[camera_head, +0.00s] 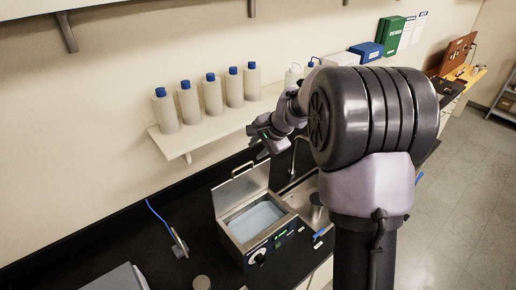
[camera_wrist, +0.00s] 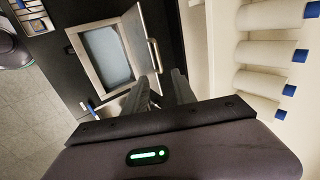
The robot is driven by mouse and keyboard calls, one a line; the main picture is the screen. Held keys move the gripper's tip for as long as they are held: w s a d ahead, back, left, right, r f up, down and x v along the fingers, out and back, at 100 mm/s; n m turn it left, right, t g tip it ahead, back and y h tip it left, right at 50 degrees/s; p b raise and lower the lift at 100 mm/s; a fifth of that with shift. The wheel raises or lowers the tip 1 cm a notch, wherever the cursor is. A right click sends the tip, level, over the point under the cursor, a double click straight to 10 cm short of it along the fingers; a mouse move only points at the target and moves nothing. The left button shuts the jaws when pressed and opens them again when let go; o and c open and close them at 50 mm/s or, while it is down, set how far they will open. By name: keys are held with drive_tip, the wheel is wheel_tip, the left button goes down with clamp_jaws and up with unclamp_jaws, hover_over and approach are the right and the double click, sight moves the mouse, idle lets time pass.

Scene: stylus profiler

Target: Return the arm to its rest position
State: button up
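My gripper (camera_head: 262,146) is up in the air near the wall, above and behind the water bath, in the head view. In the wrist view the two dark fingers of my gripper (camera_wrist: 162,82) stand apart with a gap and nothing between them. It is open and empty. My arm (camera_head: 290,112) reaches left from its big dark joint toward the wall. The water bath (camera_head: 286,240) stands on the black bench with its lid (camera_head: 241,187) raised. The bath also shows in the wrist view (camera_wrist: 81,66), beyond the fingers.
A shelf (camera_head: 205,138) with several white blue-capped bottles (camera_head: 188,102) is on the wall, left of my gripper. A tool with a blue cord (camera_head: 180,243) lies on the bench. A green box (camera_head: 390,36) and blue box (camera_head: 367,52) stand farther back. Grey floor is at right.

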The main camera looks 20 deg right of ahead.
drive_tip(key=s+a+f+n+b, duration=0.3)
drive_tip(key=s+a+f+b, duration=0.25)
drive_tip(key=s+b, duration=0.5)
drive_tip(key=s+a+f+n+b, duration=0.3)
drive_tip(key=s+a+f+b, duration=0.3)
drive_tip(key=b, duration=0.7)
drive_tip(key=s+a+f+n+b, duration=0.2)
drive_tip(key=s+f+n+b, duration=0.2)
drive_tip(key=s+f+b, duration=1)
drive_tip(key=s+f, duration=0.3)
drive_tip(key=s, duration=0.1)
drive_tip(key=shift+s+f+g+b, duration=0.3)
drive_tip(key=shift+f, duration=0.05)
